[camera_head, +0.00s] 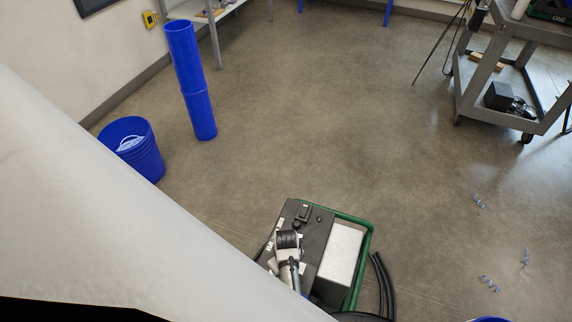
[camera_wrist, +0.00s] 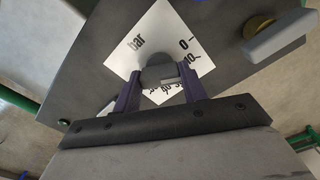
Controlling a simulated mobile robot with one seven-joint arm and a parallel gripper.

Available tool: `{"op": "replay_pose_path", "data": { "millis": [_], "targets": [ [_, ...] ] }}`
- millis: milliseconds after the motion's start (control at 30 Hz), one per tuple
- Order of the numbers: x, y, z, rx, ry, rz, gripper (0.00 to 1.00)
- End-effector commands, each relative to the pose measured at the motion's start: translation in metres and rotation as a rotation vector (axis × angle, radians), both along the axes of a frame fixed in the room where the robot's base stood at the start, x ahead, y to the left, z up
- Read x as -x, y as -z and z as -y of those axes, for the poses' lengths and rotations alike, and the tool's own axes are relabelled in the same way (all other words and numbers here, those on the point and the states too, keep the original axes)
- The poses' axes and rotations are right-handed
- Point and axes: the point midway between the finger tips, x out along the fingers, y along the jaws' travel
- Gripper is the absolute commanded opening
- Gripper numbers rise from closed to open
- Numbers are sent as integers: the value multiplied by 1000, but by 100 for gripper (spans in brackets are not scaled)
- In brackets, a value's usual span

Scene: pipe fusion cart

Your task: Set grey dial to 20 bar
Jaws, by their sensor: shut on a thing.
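The grey dial (camera_wrist: 157,72) sits in the middle of a white scale plate (camera_wrist: 150,28) marked "bar" in the wrist view. My gripper (camera_wrist: 159,69) is shut on the dial, with one dark purple finger on each side. The figures 0 and 10 show to the right of the dial. Other figures lower down are partly hidden by the dial and fingers, and the setting cannot be read for sure. In the head view the dial is not discernible; my arm's end is over the dark machine panel (camera_head: 296,215).
A grey lever (camera_wrist: 277,36) on a brass hub stands right of the scale plate, near my right finger. The machine sits in a green-framed cart (camera_head: 369,247) with a pale box (camera_head: 341,254). Black hoses (camera_head: 383,285) lie beside it.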

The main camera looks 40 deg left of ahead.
Motion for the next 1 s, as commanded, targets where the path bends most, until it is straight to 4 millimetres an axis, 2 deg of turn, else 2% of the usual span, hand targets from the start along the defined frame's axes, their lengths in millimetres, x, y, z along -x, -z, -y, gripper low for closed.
{"op": "replay_pose_path", "data": {
  "millis": [367,1000],
  "targets": [
    [0,-2,0,1,62,-1,19],
    [0,-1,0,0,452,-1,19]
  ]
}}
